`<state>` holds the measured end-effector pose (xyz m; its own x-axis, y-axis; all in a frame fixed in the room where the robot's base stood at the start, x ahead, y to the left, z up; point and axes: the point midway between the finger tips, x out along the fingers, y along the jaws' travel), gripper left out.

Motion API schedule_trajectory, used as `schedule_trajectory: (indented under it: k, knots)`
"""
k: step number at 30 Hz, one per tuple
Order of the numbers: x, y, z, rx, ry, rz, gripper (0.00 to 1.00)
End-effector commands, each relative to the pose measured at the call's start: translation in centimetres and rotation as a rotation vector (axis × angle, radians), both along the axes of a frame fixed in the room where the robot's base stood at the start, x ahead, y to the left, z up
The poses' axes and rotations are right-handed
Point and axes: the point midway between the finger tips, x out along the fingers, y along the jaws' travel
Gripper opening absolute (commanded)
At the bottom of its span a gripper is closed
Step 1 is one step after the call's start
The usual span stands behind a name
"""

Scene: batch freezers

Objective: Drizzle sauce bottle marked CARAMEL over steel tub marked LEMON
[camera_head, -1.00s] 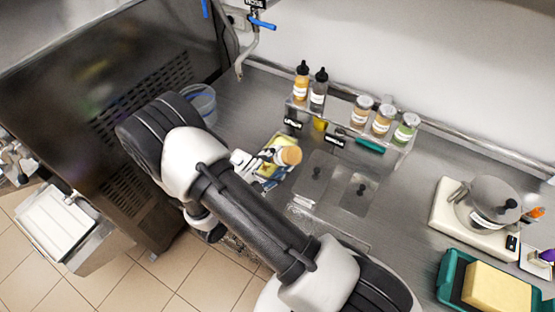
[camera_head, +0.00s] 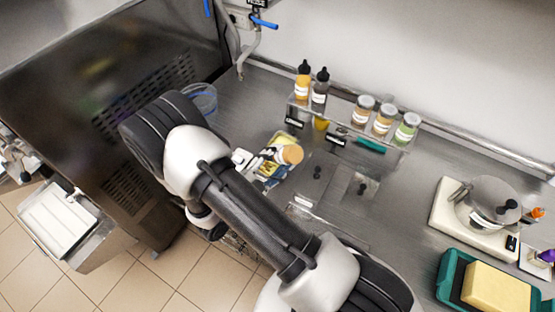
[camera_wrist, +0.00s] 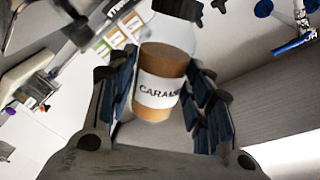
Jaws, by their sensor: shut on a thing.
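The caramel sauce bottle (camera_wrist: 160,88) is clear with amber sauce, a black cap and a white label reading CARAMEL. My gripper (camera_wrist: 160,106) is shut on it, with a dark finger on each side. In the head view the bottle (camera_head: 291,154) is strongly tilted, its amber end to the right, and my gripper (camera_head: 265,155) is to its left. Its nozzle tip is hidden there. A tub with yellow contents (camera_head: 284,138) lies under the bottle and gripper, partly covered by them. Its label cannot be read, so I cannot tell whether it is LEMON. No sauce stream is visible.
Two lidded wells (camera_head: 338,180) sit right of the bottle. A rack behind holds two sauce bottles (camera_head: 311,88) and several jars (camera_head: 383,121). A dark freezer is at left.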

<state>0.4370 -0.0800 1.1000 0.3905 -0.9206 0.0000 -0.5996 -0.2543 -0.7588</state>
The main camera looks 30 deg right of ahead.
Motion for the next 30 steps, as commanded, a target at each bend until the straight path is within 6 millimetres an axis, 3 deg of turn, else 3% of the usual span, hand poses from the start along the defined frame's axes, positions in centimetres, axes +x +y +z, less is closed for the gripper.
schedule_trajectory:
  k: [30]
  knots:
    - [1.9, -3.1, 0.0, -0.001, -0.001, -0.002, 0.18]
